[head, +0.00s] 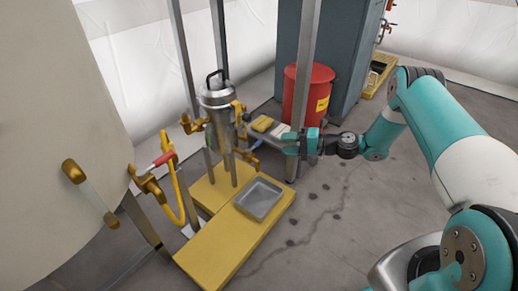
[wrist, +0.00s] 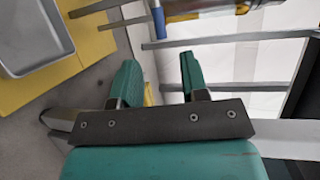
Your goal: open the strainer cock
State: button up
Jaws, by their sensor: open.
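The strainer (head: 218,118) is an upright silver canister with a clamped lid and brass fittings, standing on legs over a yellow platform. A small cock with a blue handle (head: 256,144) shows low on its right side. In the wrist view a blue-tipped handle (wrist: 158,22) lies beyond the fingertips, beside the metal body and brass. My gripper (head: 293,142) is to the right of the strainer, near a grey post. In the wrist view my gripper (wrist: 159,68) has its two teal fingers apart with nothing between them. The finger tips partly overlap background rails.
A grey tray (head: 260,198) sits on the yellow platform (head: 212,249). A tank (head: 55,120) with a red-handled valve (head: 163,158) and yellow hose stands left. A red drum (head: 306,92) stands behind the post (head: 301,65).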

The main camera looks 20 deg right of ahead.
aim_at(261, 143)
jog(key=b+x, duration=0.4)
jog(key=x, duration=0.6)
jog(key=shift+c, duration=0.5)
jog(key=shift+d, duration=0.1)
grip_shut()
